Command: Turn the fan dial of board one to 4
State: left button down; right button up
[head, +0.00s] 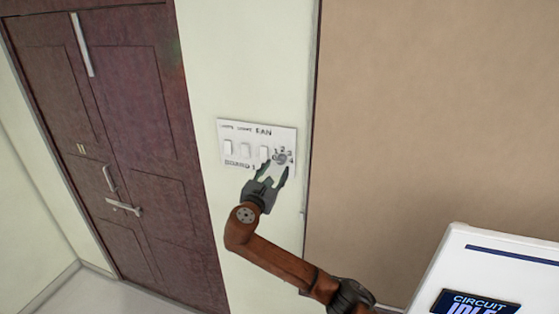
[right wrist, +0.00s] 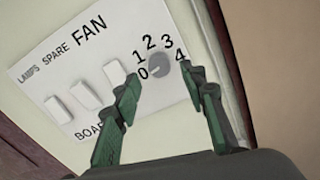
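Board one (head: 256,128) is a white wall panel with several rocker switches and a fan dial. The fan dial (head: 281,158) is a small grey round knob at the panel's right side. It also shows in the right wrist view as a knob (right wrist: 160,64) ringed by the numbers 0 to 4. A light mark on the knob lies on the side toward 0. My right gripper (head: 272,172) is open in front of the panel, just below the dial. In the right wrist view its green fingers (right wrist: 162,82) are apart, with the dial between and beyond their tips. My left gripper is not in view.
Several switches (right wrist: 85,95) sit left of the dial under the labels LAMPS, SPARE and FAN. A dark brown door (head: 110,150) with handles is at left. A brown wall (head: 430,120) is at right. A white box with a CIRCUIT display (head: 475,303) stands at lower right.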

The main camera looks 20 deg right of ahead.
aim_at(280, 162)
jog(key=shift+p+x, duration=0.7)
jog(key=shift+x, duration=1.6)
jog(key=shift+c, duration=0.2)
grip_shut()
